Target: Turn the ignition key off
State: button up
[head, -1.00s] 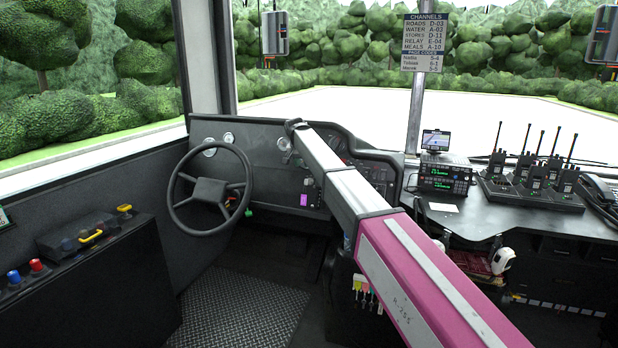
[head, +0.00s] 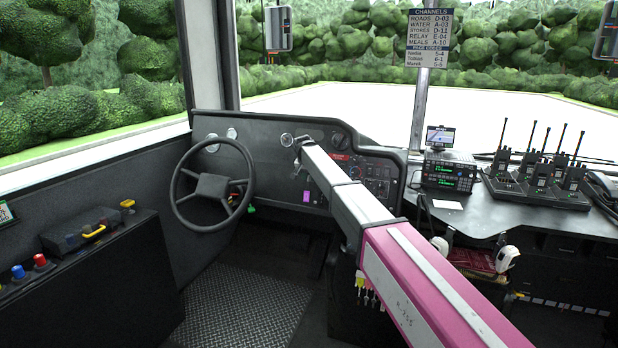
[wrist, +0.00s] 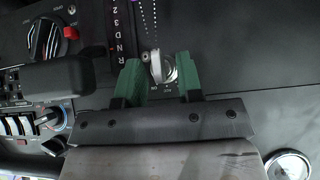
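The ignition key (wrist: 155,64) shows in the wrist view as a pale metal bow standing in a round silver switch (wrist: 168,72) on the dark dashboard. My gripper (wrist: 158,68) has two green fingers, one on each side of the key. The fingers are apart, with visible space between them and the key. Small labels surround the switch, too small to read surely. Thin bead chains (wrist: 153,18) run from near the key to the top edge. In the head view my arm hides the gripper and the key.
A gear selector panel (wrist: 118,35) lies left of the key in the wrist view, with a black lever (wrist: 60,78) and a red-marked knob (wrist: 70,33) beyond. A round gauge (wrist: 288,165) sits lower right. The steering wheel (head: 213,185) stands left of my arm.

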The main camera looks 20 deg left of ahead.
grip_shut()
jog(key=shift+a, duration=0.1)
jog(key=shift+a+f+n+h, duration=0.1)
jog(key=shift+a+n+h, duration=0.05)
jog(key=shift+n+h, duration=0.95)
jog(key=shift+a+n+h, duration=0.15)
jog(key=shift+n+h, duration=0.55)
jog(key=shift+h, duration=0.7)
grip_release()
